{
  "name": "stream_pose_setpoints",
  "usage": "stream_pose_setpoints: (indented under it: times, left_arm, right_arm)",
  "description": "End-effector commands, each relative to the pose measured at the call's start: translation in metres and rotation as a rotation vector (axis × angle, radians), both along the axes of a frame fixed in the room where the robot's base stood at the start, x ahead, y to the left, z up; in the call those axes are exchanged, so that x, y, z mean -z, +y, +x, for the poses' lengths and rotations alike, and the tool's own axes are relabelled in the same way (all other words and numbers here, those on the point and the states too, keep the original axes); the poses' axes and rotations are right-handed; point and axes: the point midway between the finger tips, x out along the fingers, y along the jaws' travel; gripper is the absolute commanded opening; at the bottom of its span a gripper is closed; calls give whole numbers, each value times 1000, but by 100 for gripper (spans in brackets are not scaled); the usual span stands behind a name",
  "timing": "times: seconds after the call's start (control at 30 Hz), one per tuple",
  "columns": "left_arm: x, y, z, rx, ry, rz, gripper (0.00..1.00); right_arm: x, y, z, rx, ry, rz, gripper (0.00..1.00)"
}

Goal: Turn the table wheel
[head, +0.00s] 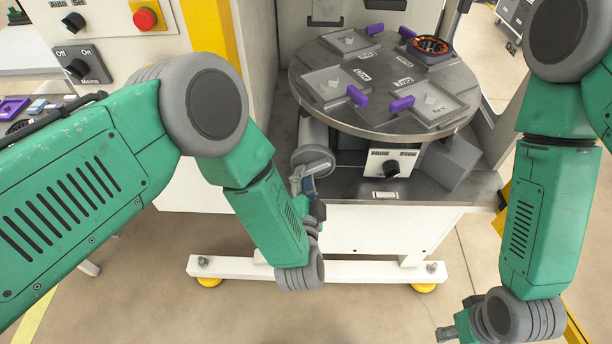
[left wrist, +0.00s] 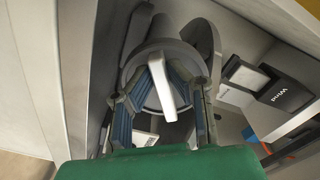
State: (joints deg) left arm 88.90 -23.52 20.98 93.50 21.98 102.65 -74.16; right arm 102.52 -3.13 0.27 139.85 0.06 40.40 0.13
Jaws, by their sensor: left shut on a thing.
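The table wheel (head: 312,157) is a grey round part with a light handle, below the left edge of the round table (head: 385,125). My left gripper (head: 308,183) is at the wheel, shut on its handle. In the left wrist view, the gripper's blue-padded fingers (left wrist: 163,100) lie on both sides of the pale handle (left wrist: 158,72), with the round grey wheel (left wrist: 190,58) behind it. My right gripper (head: 448,332) is low at the bottom edge, away from the wheel and partly cut off; its jaw state is unclear.
The round table carries several grey plates with purple clips (head: 402,104) and an orange ring (head: 430,45) at the back right. A switch box (head: 392,166) sits under it. A panel with a red button (head: 146,18) is at upper left. The floor in front is clear.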

Motion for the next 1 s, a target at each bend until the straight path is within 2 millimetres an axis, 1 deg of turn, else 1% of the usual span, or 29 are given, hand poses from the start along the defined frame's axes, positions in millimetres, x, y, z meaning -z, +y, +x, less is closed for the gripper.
stream_pose_setpoints:
  times: [0.03,0.5,1.0]
  left_arm:
    - [3,-1,-3,6,14,45,0]
    - [-6,2,-3,8,13,490,0]
    - [-15,0,-3,12,10,964,0]
  right_arm:
    - [0,0,0,0,0,0,40]
    - [-2,0,0,0,0,0,40]
    - [-2,0,0,0,0,0,40]
